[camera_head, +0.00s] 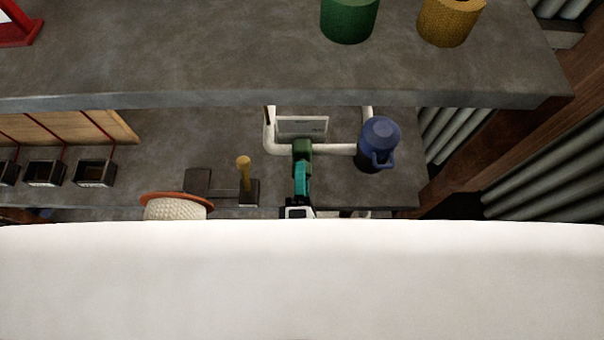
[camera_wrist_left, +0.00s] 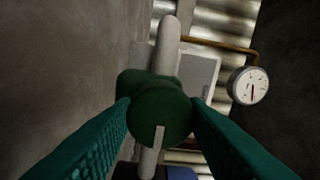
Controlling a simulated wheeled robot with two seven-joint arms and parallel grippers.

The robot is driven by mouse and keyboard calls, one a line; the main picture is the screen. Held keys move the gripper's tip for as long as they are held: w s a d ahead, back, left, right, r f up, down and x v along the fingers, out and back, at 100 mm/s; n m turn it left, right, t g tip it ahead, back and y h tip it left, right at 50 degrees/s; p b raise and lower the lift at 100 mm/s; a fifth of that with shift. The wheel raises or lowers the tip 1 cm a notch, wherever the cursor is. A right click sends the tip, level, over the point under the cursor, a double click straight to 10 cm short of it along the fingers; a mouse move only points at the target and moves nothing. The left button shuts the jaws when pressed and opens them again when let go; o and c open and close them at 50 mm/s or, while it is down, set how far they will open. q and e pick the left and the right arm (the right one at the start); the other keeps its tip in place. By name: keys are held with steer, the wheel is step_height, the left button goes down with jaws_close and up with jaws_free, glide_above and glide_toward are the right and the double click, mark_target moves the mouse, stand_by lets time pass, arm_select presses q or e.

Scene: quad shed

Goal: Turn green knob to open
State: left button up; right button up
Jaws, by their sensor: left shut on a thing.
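The green knob (camera_head: 302,146) sits on a white pipe (camera_head: 341,149) above the lower grey shelf in the head view. My left gripper (camera_head: 302,168), with teal fingers, reaches up to it from below. In the left wrist view the round face of the green knob (camera_wrist_left: 160,116), with a pale stripe on its lower part, lies between the two teal fingers. The left gripper (camera_wrist_left: 160,108) is shut on the knob, one finger on each side. My right gripper is not in view.
A blue jug (camera_head: 378,145) stands close to the right of the knob. A yellow-handled tool (camera_head: 244,178) and a rope coil (camera_head: 176,207) are to the left. An upper shelf (camera_head: 230,60) overhangs the area. A round gauge (camera_wrist_left: 248,86) shows in the left wrist view.

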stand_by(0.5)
arm_select(q)
steer(key=o, duration=1)
steer(key=shift+c, duration=0.2)
steer(key=shift+f, duration=0.15)
